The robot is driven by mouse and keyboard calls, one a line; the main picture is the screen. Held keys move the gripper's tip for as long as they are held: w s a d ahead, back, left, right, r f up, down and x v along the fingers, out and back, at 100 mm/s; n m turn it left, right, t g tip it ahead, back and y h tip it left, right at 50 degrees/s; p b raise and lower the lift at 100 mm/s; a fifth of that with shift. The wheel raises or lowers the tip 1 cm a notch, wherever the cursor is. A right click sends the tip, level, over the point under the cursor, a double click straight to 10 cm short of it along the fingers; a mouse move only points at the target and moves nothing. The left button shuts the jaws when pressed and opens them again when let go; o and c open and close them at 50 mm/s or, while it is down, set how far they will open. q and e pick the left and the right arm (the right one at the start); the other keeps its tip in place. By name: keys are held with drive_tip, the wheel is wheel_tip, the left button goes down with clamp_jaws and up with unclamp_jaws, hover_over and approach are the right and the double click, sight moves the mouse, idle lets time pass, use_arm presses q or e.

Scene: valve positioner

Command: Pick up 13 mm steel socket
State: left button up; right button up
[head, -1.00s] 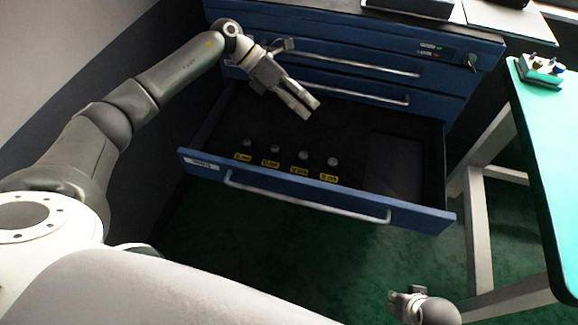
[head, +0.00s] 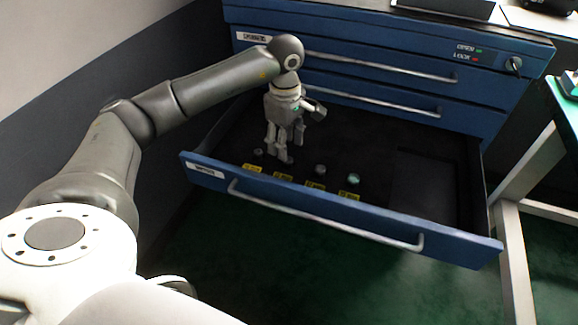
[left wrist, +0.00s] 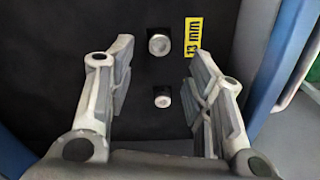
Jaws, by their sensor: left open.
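In the left wrist view, the 13 mm socket (left wrist: 159,44) is a short round steel piece standing on the dark drawer floor beside a yellow "13 mm" label (left wrist: 193,36). My left gripper (left wrist: 158,62) is open and empty, pointing down, with its fingers to either side of the socket row. A smaller socket (left wrist: 161,100) shows between the fingers, nearer the palm. In the head view, my left gripper (head: 284,148) is inside the open drawer, hiding part of the row. The labels are too small to read there. My right gripper is not in view.
The open blue drawer (head: 330,209) has a front wall and handle close to the sockets. Other sockets (head: 354,179) (head: 258,152) stand in the row. The drawer's right part is empty. Closed drawers rise behind, and a table (head: 565,112) stands at right.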

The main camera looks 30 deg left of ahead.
sight(288, 165)
use_arm(q)
drive_tip(key=f, duration=0.3)
drive_tip(key=f+b, duration=0.1)
drive_tip(key=f, duration=0.1)
drive_tip(key=shift+d+f, duration=0.25)
drive_tip(key=shift+d, duration=0.05)
drive_tip(key=shift+w, duration=0.1)
clamp_jaws()
